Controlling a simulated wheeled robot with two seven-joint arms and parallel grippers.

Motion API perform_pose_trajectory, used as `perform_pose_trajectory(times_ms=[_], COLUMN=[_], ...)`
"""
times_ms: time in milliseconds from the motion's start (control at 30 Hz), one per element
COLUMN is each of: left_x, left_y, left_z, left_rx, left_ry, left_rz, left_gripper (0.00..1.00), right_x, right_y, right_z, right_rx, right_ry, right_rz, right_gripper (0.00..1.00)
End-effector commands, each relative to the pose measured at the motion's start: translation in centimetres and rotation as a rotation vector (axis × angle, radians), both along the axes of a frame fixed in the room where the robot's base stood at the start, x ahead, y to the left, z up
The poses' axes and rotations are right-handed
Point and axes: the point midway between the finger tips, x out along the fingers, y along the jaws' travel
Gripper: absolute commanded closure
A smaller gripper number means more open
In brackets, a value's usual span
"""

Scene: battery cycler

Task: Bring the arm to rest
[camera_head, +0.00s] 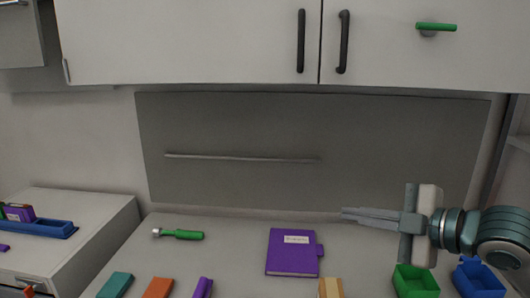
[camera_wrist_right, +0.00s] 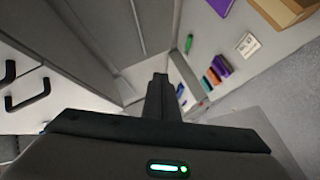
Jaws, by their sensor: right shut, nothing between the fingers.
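My right gripper (camera_head: 345,214) comes in from the right in the head view. Its fingers point left, held above the back right of the table, and they are together with nothing between them. In the right wrist view the shut fingers (camera_wrist_right: 159,92) point away from the camera, with the table off to their right. My left gripper is not in either view.
A purple notebook (camera_head: 292,252), a green-handled tool (camera_head: 183,234), and several small blocks lie on the table (camera_head: 235,225). A green bin (camera_head: 415,282) and a blue bin (camera_head: 480,280) sit below my right arm. Cupboards (camera_head: 190,40) hang above.

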Motion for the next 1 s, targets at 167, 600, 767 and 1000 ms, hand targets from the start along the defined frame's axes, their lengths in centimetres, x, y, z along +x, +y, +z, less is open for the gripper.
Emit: perform_pose_trajectory(times_ms=[167,600,767,1000], left_x=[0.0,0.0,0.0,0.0], left_y=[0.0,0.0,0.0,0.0], left_z=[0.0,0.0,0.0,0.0], left_rx=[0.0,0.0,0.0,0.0], left_ry=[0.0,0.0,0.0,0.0], left_rz=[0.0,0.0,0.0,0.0], left_gripper=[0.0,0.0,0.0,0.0], right_x=[0.0,-4.9,-8.7,-16.7], right_y=[0.9,0.7,0.0,-1.8], right_z=[-7.7,-25.6,-31.8,-40.2], right_rx=[0.07,0.235,0.286,0.335], right_ry=[0.15,0.532,0.678,0.897], right_rz=[-0.084,-0.406,-0.563,-0.839], right_gripper=[1.0,1.0,1.0,1.0])
